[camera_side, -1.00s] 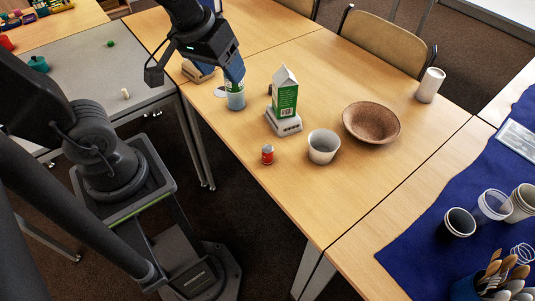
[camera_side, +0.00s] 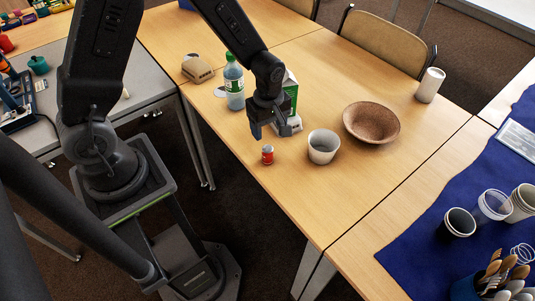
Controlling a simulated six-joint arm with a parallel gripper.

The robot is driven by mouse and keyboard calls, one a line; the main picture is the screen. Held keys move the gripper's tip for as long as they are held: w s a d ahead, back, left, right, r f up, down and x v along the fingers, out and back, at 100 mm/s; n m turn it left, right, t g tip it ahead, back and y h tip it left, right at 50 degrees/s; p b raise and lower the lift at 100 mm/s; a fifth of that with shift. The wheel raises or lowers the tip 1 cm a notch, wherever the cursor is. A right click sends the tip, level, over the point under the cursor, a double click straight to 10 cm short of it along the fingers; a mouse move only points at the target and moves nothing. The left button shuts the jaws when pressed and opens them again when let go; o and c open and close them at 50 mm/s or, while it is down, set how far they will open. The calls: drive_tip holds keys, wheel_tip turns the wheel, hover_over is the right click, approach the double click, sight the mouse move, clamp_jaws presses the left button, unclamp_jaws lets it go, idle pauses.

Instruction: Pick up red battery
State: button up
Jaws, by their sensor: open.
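The red battery (camera_side: 267,155) is a small red cylinder with a silvery top. It stands upright on the wooden table (camera_side: 262,206) near its front left edge. My gripper (camera_side: 268,137) points down just above and behind the battery. Its jaws are open and nothing shows between them. The gripper looks close to the battery, but I cannot tell the exact gap.
A white cup (camera_side: 323,147) stands close to the right of the battery. A green milk carton (camera_side: 291,92) is partly hidden behind my gripper. A bottle (camera_side: 234,84) stands to the left, and a brown bowl (camera_side: 371,122) to the right. Table in front is clear.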

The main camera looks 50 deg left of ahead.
sight(267, 148)
drive_tip(key=f, duration=1)
drive_tip(key=shift+a+f, duration=0.2)
drive_tip(key=shift+f, duration=0.2)
drive_tip(key=c, duration=1)
drive_tip(key=shift+c, duration=0.2)
drive_tip(key=shift+r, duration=0.15)
